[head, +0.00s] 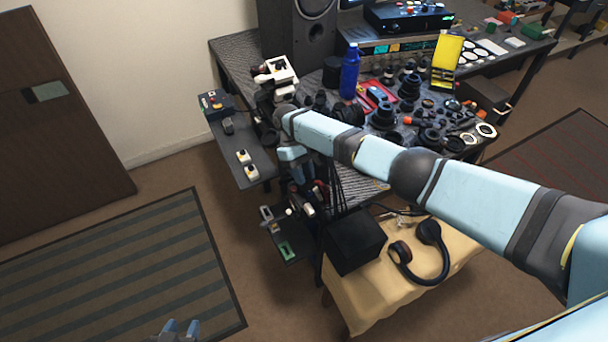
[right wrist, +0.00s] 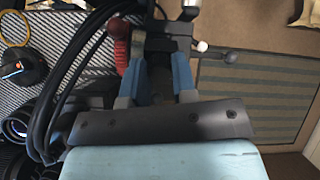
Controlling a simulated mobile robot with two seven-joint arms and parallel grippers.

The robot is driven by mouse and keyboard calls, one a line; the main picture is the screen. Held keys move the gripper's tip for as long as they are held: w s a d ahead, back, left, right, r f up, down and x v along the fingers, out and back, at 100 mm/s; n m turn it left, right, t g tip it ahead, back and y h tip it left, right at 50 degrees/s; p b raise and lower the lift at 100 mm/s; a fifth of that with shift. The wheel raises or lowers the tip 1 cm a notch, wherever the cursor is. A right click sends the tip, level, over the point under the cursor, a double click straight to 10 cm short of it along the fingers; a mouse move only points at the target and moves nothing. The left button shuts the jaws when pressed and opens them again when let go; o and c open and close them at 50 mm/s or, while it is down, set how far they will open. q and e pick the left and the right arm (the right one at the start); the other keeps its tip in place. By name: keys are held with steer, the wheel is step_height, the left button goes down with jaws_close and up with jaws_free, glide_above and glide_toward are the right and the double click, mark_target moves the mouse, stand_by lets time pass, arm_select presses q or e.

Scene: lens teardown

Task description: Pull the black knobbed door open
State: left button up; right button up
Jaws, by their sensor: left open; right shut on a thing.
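My right arm reaches across the bench in the head view, and its gripper (head: 302,178) points down beside the bench's front edge. In the right wrist view the blue fingers of my right gripper (right wrist: 160,66) are closed around a dark part (right wrist: 164,44). I cannot tell whether this part is the knob of the black door. A black box (head: 352,240) stands just right of and below that gripper; no door or knob stands out clearly on it. My left gripper (head: 181,328) is open and empty at the bottom edge of the head view, over the striped rug.
A red grip (right wrist: 120,42) and a white knob (right wrist: 202,46) lie close to the right fingers, with black cables (right wrist: 75,75) alongside. Headphones (head: 428,235) lie on a cloth-covered table (head: 376,295). The bench is crowded with lens parts.

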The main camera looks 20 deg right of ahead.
steer(key=o, duration=0.7)
steer(key=shift+c, duration=0.2)
steer(key=b+v, duration=0.2)
steer(key=v, duration=1.2)
steer(key=shift+f, duration=0.1)
